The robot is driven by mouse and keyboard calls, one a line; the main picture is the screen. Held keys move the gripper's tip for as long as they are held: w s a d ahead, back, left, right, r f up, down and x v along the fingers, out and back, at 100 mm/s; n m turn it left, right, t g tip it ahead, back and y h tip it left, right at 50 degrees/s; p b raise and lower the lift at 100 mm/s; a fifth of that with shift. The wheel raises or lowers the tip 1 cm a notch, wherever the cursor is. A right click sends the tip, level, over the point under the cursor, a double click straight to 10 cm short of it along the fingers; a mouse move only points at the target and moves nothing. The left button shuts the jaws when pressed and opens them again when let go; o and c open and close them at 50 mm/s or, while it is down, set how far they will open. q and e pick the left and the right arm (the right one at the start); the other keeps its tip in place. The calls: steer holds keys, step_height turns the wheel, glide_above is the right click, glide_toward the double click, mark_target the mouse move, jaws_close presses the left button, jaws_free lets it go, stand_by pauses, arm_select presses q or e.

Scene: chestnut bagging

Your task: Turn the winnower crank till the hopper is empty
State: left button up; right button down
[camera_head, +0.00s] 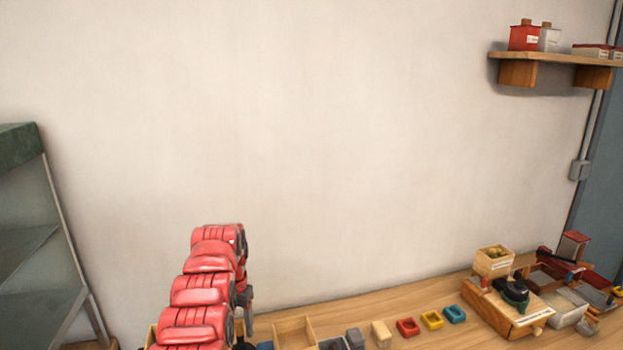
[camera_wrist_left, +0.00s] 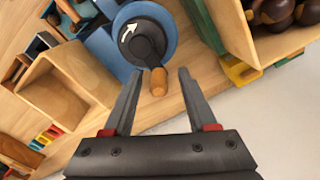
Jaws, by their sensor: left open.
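In the left wrist view, a blue round plate carries a black crank (camera_wrist_left: 145,40) with a white curved arrow. A short wooden crank handle (camera_wrist_left: 158,82) sticks out from it toward me. My left gripper (camera_wrist_left: 160,73) is open, with one finger on each side of the handle. Gaps show between the handle and both fingers. At the top right, dark brown round things that look like chestnuts (camera_wrist_left: 275,11) sit in a wooden box (camera_wrist_left: 240,36); I cannot tell whether it is the hopper. In the head view my red left arm rises at the lower left; its gripper and the crank do not show.
The wooden table (camera_head: 370,309) runs along a bare wall. Small red (camera_head: 408,328), yellow (camera_head: 432,320) and blue (camera_head: 454,314) trays stand on it. A wooden device (camera_head: 507,312) is at the right. A glass cabinet (camera_head: 28,240) stands left; a shelf (camera_head: 555,58) hangs upper right.

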arm_select(q)
steer(key=shift+r+p, duration=1.8)
steer(key=shift+r, duration=2.05)
steer(key=shift+f, duration=0.1)
jaws_close()
